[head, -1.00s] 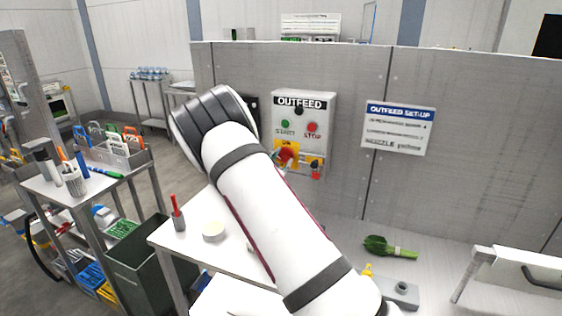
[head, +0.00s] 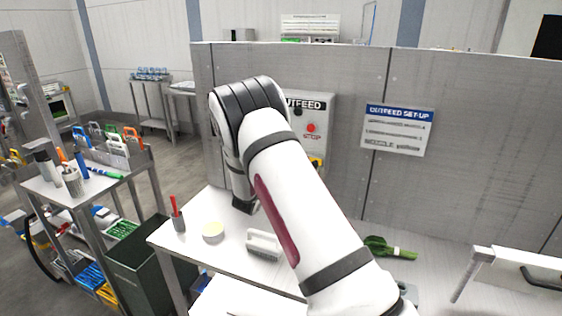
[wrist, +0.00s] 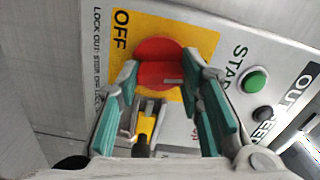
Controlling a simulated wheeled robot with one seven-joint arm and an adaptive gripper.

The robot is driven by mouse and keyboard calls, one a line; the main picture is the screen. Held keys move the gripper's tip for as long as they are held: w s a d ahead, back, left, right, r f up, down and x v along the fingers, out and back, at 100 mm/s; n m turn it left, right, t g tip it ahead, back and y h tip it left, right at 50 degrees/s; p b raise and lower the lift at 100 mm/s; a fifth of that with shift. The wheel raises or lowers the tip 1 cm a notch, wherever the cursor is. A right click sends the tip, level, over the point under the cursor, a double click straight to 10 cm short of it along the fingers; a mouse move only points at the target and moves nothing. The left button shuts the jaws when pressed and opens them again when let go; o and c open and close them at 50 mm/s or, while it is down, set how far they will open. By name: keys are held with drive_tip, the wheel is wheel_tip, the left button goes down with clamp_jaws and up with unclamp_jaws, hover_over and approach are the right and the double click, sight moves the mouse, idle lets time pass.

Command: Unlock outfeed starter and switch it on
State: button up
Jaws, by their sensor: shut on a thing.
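The grey OUTFEED starter box (head: 318,118) is on the grey partition, partly hidden by my arm in the head view. Its red STOP button (head: 311,128) shows there. In the wrist view, its red rotary switch (wrist: 158,62) sits on a yellow plate (wrist: 197,39) marked OFF. My gripper (wrist: 160,76) has its teal fingers on either side of the switch's red handle and is shut on it. A yellow and black piece (wrist: 147,124) with metal parts lies between the fingers, nearer the camera; I cannot tell exactly what it is. The green START button (wrist: 255,80) is to the right.
A set-up sign (head: 398,130) hangs right of the box. The bench (head: 225,250) below holds a grey handled item (head: 263,243), a round pale tub (head: 213,232) and a red-topped holder (head: 177,215). A tool cart (head: 85,190) stands left.

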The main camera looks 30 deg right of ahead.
drive_tip(key=shift+m, duration=1.1)
drive_tip(key=o, duration=1.2)
drive_tip(key=shift+c, duration=0.2)
drive_tip(key=v, duration=1.2)
drive_tip(key=shift+s, duration=0.1)
